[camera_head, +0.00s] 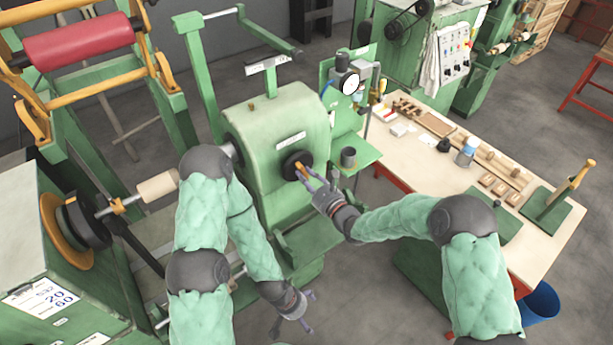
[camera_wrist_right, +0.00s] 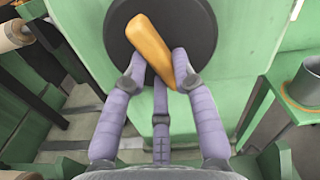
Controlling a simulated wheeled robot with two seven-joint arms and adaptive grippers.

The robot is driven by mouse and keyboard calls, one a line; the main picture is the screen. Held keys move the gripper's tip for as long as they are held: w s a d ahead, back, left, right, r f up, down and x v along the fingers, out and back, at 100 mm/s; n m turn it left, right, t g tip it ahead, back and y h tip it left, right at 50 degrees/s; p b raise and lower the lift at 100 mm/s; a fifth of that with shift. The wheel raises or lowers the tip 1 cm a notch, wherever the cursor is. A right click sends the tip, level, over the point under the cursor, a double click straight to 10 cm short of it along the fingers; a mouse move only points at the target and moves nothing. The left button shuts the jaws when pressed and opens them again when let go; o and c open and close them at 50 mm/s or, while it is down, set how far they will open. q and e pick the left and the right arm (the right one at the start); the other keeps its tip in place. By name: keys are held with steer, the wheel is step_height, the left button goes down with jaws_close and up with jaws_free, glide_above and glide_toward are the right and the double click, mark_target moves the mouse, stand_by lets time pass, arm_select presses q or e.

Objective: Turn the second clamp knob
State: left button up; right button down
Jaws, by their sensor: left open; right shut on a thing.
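A black round knob (camera_head: 293,163) with an orange bar handle (camera_head: 302,173) is on the front of the green machine head (camera_head: 277,125). In the right wrist view the black disc (camera_wrist_right: 198,25) fills the upper middle, and the orange handle (camera_wrist_right: 152,47) crosses it at a slant. My right gripper (camera_head: 314,178) is at the knob. In the wrist view its purple fingers (camera_wrist_right: 160,62) are on either side of the handle, shut on it. My left gripper (camera_head: 300,313) is low in the head view, open and empty, apart from the machine.
A green shelf with a grey cup (camera_head: 348,157) is right of the knob. The workbench (camera_head: 440,165) holds several small wooden parts and a bottle (camera_head: 467,151). A wooden roller (camera_head: 157,187) on a shaft is left of the machine head. A blue bin (camera_head: 540,303) stands on the floor.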

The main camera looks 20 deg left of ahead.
steer(key=shift+f, duration=0.15)
stand_by(0.3)
steer(key=c, duration=1)
jaws_free()
steer(key=v, duration=1.2)
